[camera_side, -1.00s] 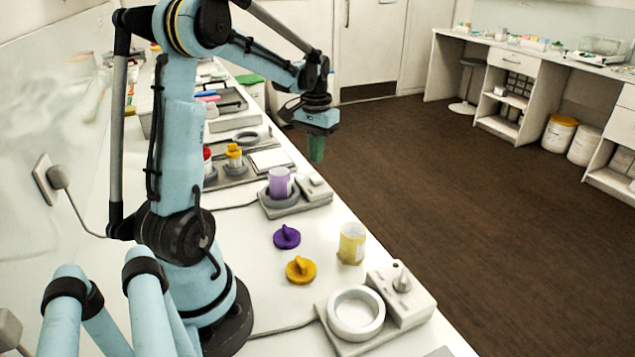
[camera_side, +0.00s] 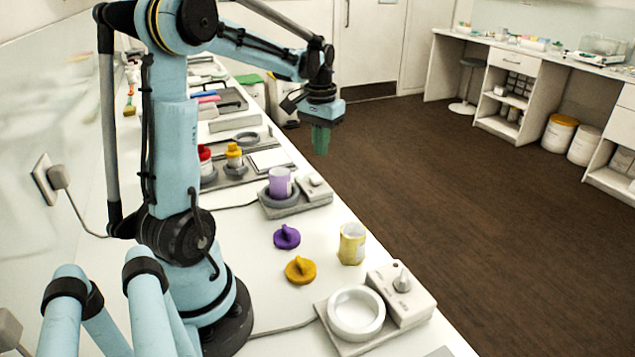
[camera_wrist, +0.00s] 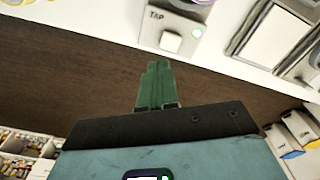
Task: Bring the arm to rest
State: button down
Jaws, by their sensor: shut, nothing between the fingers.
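My gripper (camera_side: 321,140) has green fingers. In the side view it hangs pointing down, beyond the bench's right edge and above the brown floor. In the wrist view my gripper (camera_wrist: 157,70) shows its green fingers together with nothing between them, over the floor. It is shut, empty and apart from everything on the bench. My arm is raised and reaches out across the bench toward the aisle.
The white bench (camera_side: 260,245) carries a purple jar (camera_side: 280,183) on a grey device, a yellow jar (camera_side: 352,245), a purple lid (camera_side: 287,237), a yellow lid (camera_side: 300,270) and a device with a white ring (camera_side: 356,313). The brown floor (camera_side: 450,200) is open.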

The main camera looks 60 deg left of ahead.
jog(key=s+d+m+t, duration=0.1)
jog(key=d+m+t, duration=0.1)
jog(key=d, duration=1)
jog(key=s+d+r+m+t, duration=0.1)
jog(key=s+d+m+t, duration=0.1)
jog(key=d, duration=1)
jog(key=m+t, duration=0.1)
jog(key=t, duration=0.1)
jog(key=shift+s+d+r+m+t, duration=0.15)
jog(key=shift+s+m+t, duration=0.15)
jog(key=shift+t, duration=0.1)
dwell(1.4)
